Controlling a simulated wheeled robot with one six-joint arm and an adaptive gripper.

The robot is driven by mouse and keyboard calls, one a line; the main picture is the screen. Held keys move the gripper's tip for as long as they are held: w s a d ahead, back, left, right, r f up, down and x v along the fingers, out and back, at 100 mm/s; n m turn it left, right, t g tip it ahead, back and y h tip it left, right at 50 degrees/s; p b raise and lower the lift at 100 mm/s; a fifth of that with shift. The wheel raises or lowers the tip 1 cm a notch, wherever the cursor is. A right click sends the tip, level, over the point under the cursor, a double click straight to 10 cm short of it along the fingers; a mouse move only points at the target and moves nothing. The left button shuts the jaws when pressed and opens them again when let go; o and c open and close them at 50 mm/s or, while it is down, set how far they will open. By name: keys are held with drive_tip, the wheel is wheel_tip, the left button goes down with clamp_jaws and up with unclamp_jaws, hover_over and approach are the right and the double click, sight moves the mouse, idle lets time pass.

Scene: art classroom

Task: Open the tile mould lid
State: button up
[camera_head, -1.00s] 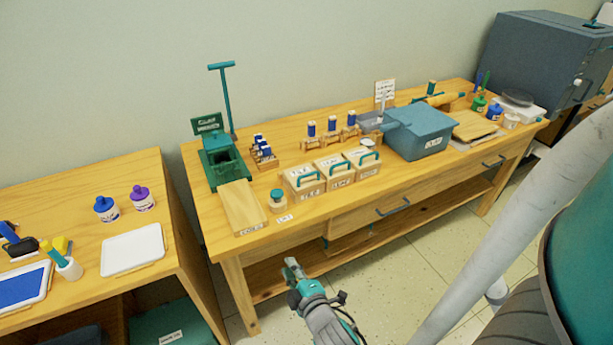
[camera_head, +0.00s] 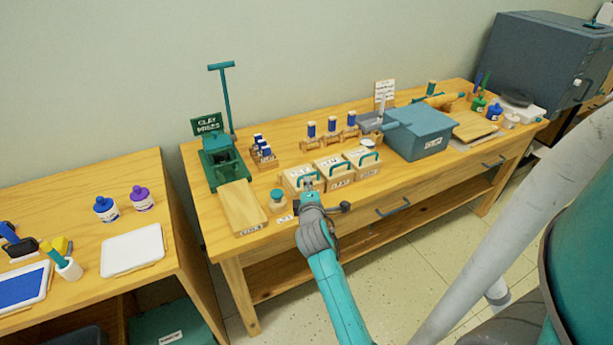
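Three lidded wooden boxes with teal handles stand in a row on the workbench: a left box (camera_head: 291,189), a middle box (camera_head: 338,179) and a right box (camera_head: 371,168). Their labels are too small to read surely, so I cannot tell which is the tile mould. My gripper (camera_head: 308,184) is at the front of the left box, close to its teal handle. I cannot tell whether it touches the handle or whether its fingers are open. The gripper hides part of that box's front. The lids of all three boxes look shut.
A small teal-lidded jar (camera_head: 277,200) stands just left of the boxes. A green clay press (camera_head: 221,160) and a wooden board (camera_head: 242,207) are further left. A blue-grey box (camera_head: 421,135) stands to the right. Small blue-topped items stand behind.

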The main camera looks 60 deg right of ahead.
sight(303, 173)
drive_tip(key=x, duration=0.6)
drive_tip(key=shift+w+d, duration=0.2)
clamp_jaws()
